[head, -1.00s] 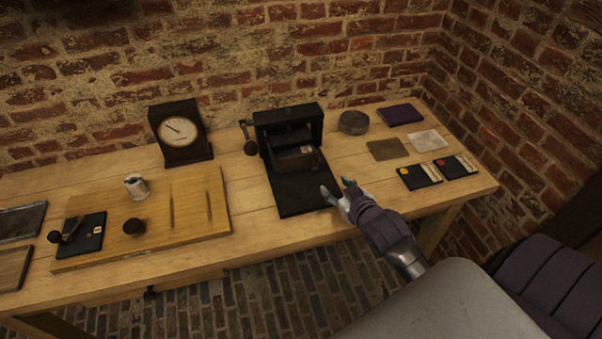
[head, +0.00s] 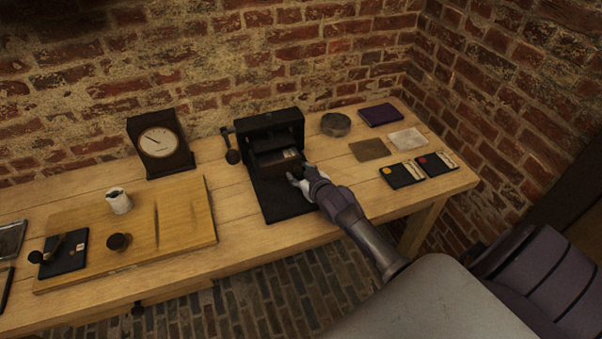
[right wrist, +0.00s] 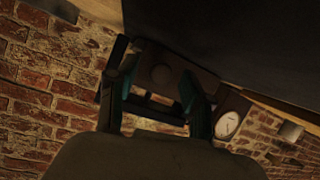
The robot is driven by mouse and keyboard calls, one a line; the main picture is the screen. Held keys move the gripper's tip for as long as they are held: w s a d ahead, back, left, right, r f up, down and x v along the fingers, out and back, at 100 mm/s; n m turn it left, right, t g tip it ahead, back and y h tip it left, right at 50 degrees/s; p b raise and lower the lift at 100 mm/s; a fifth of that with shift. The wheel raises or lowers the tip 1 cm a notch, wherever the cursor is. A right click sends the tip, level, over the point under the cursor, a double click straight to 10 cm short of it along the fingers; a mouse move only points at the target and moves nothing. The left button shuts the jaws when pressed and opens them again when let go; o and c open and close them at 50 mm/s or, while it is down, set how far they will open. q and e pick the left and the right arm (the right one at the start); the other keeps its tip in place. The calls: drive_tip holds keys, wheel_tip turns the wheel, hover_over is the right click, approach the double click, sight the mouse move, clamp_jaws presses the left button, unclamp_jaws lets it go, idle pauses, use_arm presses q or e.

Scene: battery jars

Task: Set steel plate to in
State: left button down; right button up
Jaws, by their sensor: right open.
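A dark box-like device (head: 272,124) with a crank at its left side stands at the back middle of the table. A dark drawer-like part with a pale label (head: 290,155) shows in its open front. Which part is the steel plate I cannot tell for sure; a pale grey plate (head: 408,138) lies flat at the table's right. My right gripper (head: 298,176) is open, right at the drawer-like part's front, above a black mat (head: 282,207); contact is unclear. The right wrist view shows its two fingers (right wrist: 158,92) apart before a dark, blurred part. My left gripper is not in view.
A dial clock (head: 160,144) stands left of the device. A wooden board (head: 185,222) with a small cup (head: 118,200) lies farther left. A round tin (head: 336,124), a brown square (head: 370,150), a purple book (head: 380,116) and two dark cards (head: 402,175) lie to the right.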

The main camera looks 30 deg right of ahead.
sight(296, 163)
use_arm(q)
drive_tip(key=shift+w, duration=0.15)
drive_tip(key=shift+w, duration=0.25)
use_arm(e)
clamp_jaws()
